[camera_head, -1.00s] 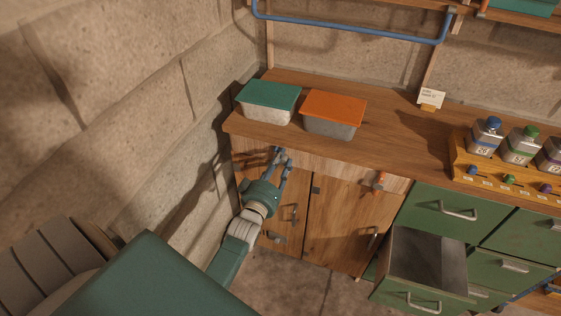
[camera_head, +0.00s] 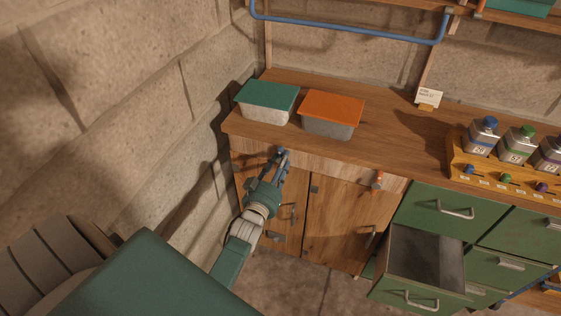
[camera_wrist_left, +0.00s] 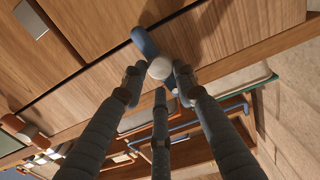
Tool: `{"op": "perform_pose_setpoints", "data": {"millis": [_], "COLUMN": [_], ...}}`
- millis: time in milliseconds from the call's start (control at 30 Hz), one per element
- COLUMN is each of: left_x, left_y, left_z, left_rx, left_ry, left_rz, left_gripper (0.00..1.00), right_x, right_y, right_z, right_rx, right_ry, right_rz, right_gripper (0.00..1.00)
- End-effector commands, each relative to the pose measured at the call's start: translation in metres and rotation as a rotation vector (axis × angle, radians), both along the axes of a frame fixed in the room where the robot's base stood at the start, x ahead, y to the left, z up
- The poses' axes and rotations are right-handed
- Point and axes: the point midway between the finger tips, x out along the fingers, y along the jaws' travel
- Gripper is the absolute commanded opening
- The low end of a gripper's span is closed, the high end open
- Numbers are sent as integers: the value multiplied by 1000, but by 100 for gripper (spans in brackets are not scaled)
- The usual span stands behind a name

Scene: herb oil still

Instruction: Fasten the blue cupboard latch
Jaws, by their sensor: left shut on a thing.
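The blue cupboard latch (camera_wrist_left: 143,41) shows in the left wrist view as a short blue bar with a pale round knob (camera_wrist_left: 160,68), on the wooden strip by the cupboard doors. The bar lies at a slant in that view. My left gripper (camera_wrist_left: 160,80) has its fingers closed around the knob. In the head view my left gripper (camera_head: 282,156) is at the top of the left cupboard door (camera_head: 291,225), just under the worktop edge, and hides most of the latch. Both cupboard doors look shut. My right gripper is not in view.
An orange latch (camera_head: 377,180) sits above the right door (camera_head: 340,222). A green drawer (camera_head: 408,297) stands open at the right. Teal-lidded (camera_head: 267,95) and orange-lidded (camera_head: 332,107) boxes stand on the worktop (camera_head: 390,140). A stone wall (camera_head: 130,110) is close on the left.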

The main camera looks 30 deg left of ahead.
Motion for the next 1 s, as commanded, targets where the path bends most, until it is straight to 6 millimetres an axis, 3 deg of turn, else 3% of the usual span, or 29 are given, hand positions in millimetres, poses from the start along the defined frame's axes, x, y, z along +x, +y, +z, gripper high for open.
{"op": "perform_pose_setpoints", "data": {"millis": [667,700,767,1000], "left_x": [0,0,0,0], "left_y": [1,1,1,0], "left_z": [1,1,1,0], "left_rx": [76,76,76,74], "left_ry": [15,15,15,16], "left_rz": [3,3,2,1], "left_gripper": [3,33,45,48], "right_x": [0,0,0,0], "right_y": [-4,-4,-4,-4], "right_z": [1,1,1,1], "right_rx": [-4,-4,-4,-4], "right_ry": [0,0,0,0], "right_rz": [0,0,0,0], "right_gripper": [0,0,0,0]}}
